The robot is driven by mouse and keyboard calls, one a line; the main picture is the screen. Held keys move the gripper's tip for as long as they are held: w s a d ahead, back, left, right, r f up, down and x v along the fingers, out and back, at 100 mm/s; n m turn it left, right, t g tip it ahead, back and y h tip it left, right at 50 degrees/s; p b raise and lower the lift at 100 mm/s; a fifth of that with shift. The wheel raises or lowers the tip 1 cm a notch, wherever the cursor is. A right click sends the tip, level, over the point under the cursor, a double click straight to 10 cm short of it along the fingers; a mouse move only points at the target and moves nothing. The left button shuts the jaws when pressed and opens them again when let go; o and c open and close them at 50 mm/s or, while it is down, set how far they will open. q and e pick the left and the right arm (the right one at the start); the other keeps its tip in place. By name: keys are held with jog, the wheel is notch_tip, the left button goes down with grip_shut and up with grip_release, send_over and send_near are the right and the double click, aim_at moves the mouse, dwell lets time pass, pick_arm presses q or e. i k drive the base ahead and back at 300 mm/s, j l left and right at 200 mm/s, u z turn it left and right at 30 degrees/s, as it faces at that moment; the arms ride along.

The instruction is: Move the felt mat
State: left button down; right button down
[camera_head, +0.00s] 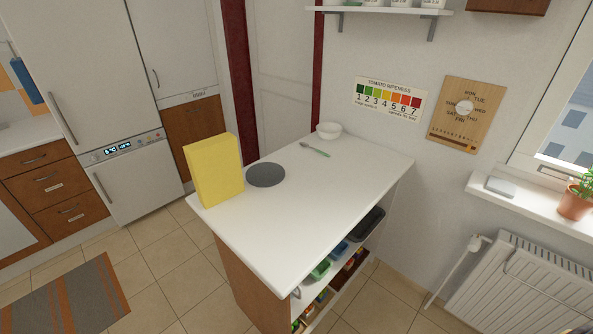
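The felt mat looks to be the dark grey round disc (265,175) lying flat on the white counter top (310,215), toward its left edge. It is just right of a tall yellow box (214,170) that stands upright, and the two are very close or touching. The mat's whole top appears bare. Neither of my grippers is in the head view.
The front and right of the counter are clear. Shelves below hold bins (320,269). A radiator (520,285) and potted plant (577,197) are at right, a striped rug (68,300) at left.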

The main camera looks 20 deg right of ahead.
aim_at(264, 174)
jog(key=k+l, duration=0.1)
jog(key=l, duration=0.65)
jog(key=k+l, duration=0.1)
jog(key=l, duration=1.35)
jog(key=k+z, duration=0.05)
